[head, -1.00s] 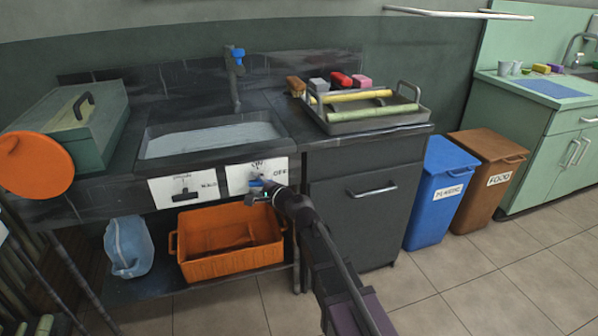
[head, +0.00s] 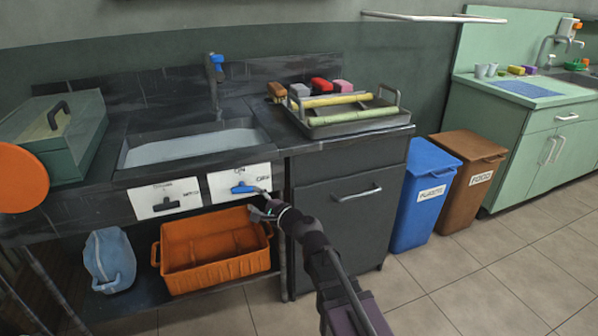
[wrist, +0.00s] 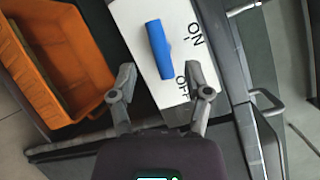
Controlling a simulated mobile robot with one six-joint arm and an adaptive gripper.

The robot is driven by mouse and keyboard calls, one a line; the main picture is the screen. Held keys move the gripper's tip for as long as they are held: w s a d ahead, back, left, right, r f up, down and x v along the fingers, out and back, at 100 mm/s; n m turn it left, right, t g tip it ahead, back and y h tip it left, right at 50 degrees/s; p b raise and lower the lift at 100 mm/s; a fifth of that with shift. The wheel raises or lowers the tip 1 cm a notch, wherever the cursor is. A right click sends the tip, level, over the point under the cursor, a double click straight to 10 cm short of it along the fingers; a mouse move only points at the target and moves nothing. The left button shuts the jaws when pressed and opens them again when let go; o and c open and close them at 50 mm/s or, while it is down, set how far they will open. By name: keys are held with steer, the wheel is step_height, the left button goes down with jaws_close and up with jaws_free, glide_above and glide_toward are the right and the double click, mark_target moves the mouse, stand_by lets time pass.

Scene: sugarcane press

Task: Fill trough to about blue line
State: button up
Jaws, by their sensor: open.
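The trough (head: 140,139) is a dark sink-like basin holding pale water; I cannot make out a blue line in it. A tap with a blue top (head: 216,66) stands behind it. On the front, a white ON/OFF panel (head: 225,180) carries a blue lever (head: 244,188), which lies roughly level. My gripper (head: 262,212) is open and empty, just below and right of the lever. In the wrist view, the blue lever (wrist: 159,48) lies beyond my open fingertips (wrist: 161,76), apart from them, with ON and OFF lettering beside it.
A second white panel with a black lever (head: 166,204) is at the left. An orange crate (head: 215,267) and a blue jug (head: 108,260) sit on the shelf below. A tray of cane (head: 345,126) stands right of the trough.

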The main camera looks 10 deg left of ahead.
steer(key=v, duration=0.6)
steer(key=w+d+r+n+g+h+p, duration=0.2)
steer(key=w+d+n+g+p, duration=0.1)
steer(key=w+n+g+p, duration=0.2)
steer(key=w+d+r+n+g+h+p, duration=0.2)
steer(key=w+n+g+p, duration=0.3)
steer(key=n+p, duration=0.5)
steer(key=shift+w+d+r+n+h+p, duration=0.3)
steer(key=shift+w+d+r+p, duration=0.35)
steer(key=shift+p, duration=0.55)
steer(key=shift+s, duration=0.25)
